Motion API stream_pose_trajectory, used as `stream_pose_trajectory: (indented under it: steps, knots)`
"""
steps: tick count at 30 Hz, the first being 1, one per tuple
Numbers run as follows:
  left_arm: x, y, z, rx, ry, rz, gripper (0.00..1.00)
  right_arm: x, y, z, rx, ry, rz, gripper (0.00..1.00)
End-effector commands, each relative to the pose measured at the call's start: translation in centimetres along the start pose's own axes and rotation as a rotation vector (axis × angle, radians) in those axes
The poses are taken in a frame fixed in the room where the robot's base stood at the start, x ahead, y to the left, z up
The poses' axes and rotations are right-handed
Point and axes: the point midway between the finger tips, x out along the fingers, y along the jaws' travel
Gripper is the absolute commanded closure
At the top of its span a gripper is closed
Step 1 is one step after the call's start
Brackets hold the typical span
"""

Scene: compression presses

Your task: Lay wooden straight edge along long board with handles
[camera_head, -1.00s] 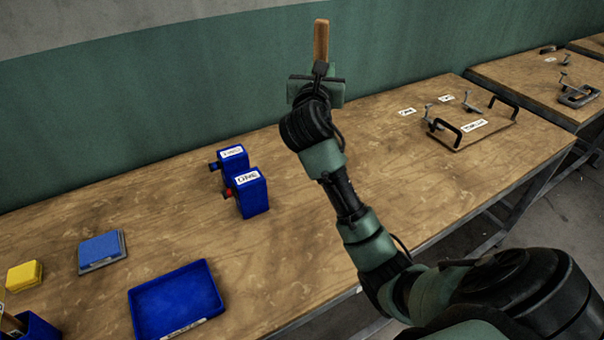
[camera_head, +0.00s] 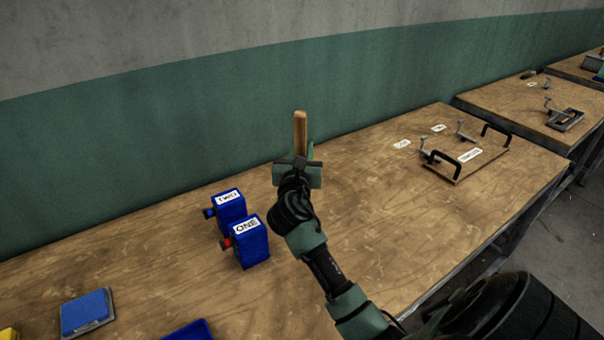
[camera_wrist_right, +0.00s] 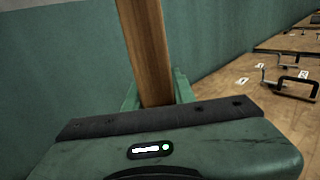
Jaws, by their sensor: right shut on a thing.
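My right gripper (camera_head: 299,172) is shut on the wooden straight edge (camera_head: 300,130) and holds it upright above the table, in front of the green wall. In the right wrist view the straight edge (camera_wrist_right: 146,50) stands up between the fingers (camera_wrist_right: 157,95). The long board with handles (camera_head: 462,163) lies flat on the table at the right, with two black handles and a white label. It is well to the right of my gripper, and only its handle end shows in the right wrist view (camera_wrist_right: 292,90). My left gripper is not in view.
Two blue boxes labelled ONE (camera_head: 251,246) and TWO (camera_head: 231,210) stand on the table, left of my right arm. A blue pad (camera_head: 86,312) and a blue tray (camera_head: 188,331) are at the lower left. Metal clamps stand beside the board. Table between boxes and board is clear.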

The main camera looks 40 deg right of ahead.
Motion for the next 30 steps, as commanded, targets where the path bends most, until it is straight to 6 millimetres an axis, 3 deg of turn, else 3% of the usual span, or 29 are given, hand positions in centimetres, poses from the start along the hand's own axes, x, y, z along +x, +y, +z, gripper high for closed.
stream_pose_trajectory:
  steps: [3,8,15,28,29,30]
  knots:
    - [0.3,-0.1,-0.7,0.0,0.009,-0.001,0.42,0.0,0.0,-2.0,-0.001,0.001,0.001,1.0]
    - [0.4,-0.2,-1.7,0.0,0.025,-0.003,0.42,0.0,0.0,-3.1,0.0,-0.001,0.001,1.0]
    - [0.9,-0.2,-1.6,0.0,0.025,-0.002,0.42,0.0,0.0,-6.6,-0.001,0.0,0.0,1.0]
    - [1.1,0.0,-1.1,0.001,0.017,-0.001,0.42,0.0,0.0,-7.3,0.0,-0.002,0.001,1.0]
    - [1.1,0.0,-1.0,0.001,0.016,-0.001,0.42,0.0,0.0,-7.3,0.0,-0.001,0.001,0.72]
    - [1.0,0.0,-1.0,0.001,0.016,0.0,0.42,0.0,0.0,-7.3,0.0,-0.001,0.001,0.61]
